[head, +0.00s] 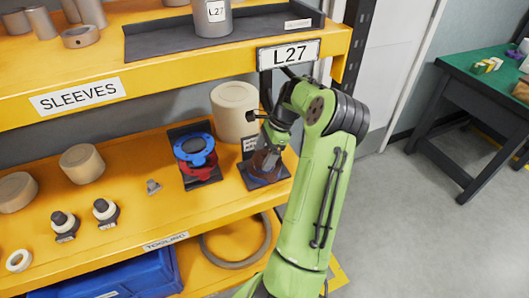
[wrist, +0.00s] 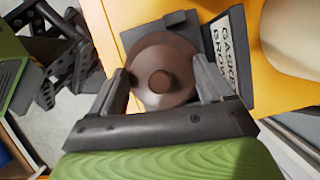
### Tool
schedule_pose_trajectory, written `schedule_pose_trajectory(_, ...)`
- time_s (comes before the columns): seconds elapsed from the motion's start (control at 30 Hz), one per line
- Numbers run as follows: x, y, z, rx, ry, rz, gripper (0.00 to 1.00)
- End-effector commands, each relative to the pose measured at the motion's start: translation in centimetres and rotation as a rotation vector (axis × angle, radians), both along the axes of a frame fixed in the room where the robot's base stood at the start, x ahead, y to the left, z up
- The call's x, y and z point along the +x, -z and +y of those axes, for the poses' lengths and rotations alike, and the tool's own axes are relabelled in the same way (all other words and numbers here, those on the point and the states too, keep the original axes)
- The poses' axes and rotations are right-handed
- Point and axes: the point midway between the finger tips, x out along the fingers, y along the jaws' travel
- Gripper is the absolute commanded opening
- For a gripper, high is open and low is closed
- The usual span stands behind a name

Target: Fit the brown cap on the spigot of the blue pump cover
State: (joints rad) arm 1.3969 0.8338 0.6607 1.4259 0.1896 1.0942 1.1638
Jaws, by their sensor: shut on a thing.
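My gripper (head: 268,158) reaches down over a dark tray (head: 282,174) on the orange shelf, at the right end. In the wrist view its two fingers (wrist: 161,70) are shut on the sides of a round brown cap (wrist: 160,52) with a small central knob. The cap is at the tray; whether it rests there or is lifted cannot be told. A blue flanged ring part (head: 195,146), seemingly the pump cover, sits on a red one in the neighbouring tray to the left. A spigot cannot be made out clearly.
A tall cream cylinder (head: 234,110) stands close behind my gripper. An upper shelf (head: 180,72) overhangs the back.

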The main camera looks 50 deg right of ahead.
Motion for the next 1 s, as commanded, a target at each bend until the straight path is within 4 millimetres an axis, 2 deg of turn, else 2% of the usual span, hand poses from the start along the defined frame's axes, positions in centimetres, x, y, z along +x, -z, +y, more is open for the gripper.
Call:
schedule_pose_trajectory(0.9, 0.0, 1.7, 0.0, 0.001, 0.000, 0.001, 0.51)
schedule_pose_trajectory(0.93, 0.0, 1.6, 0.0, 0.000, 0.000, 0.000, 0.84)
schedule_pose_trajectory(1.0, 0.0, 1.6, 0.0, 0.000, 0.000, 0.000, 0.95)
